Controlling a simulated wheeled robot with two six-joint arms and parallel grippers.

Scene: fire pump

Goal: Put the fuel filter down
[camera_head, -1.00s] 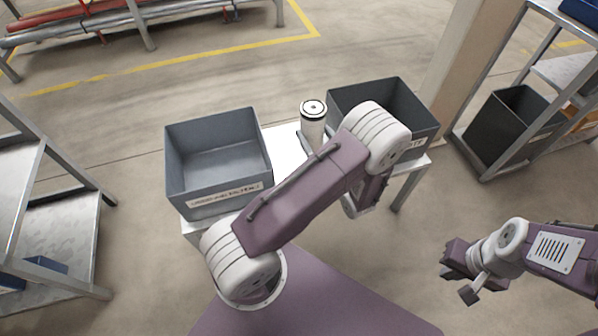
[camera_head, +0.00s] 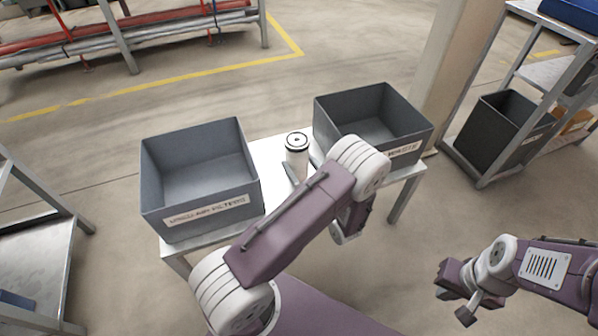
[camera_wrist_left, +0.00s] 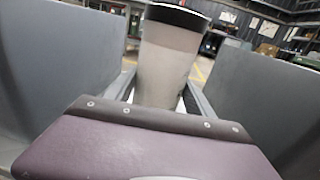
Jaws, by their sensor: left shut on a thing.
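The fuel filter (camera_head: 297,158) is a white cylinder with a black-rimmed top, upright between two grey bins over the white table (camera_head: 265,153). In the left wrist view the filter (camera_wrist_left: 168,65) stands between the two grey fingers. My left gripper (camera_head: 301,172) is shut on it, and my left arm hides part of the gripper in the head view. I cannot tell whether the filter's base touches the table. My right gripper (camera_head: 453,295) is open and empty at the lower right, away from the table.
A grey bin (camera_head: 160,190) with a filters label stands left of the filter. Another grey bin (camera_head: 330,115), labelled waste, stands right. Only a narrow strip of table lies between them. A metal shelf (camera_head: 40,240) is at left, and a rack with a dark bin (camera_head: 500,130) at right.

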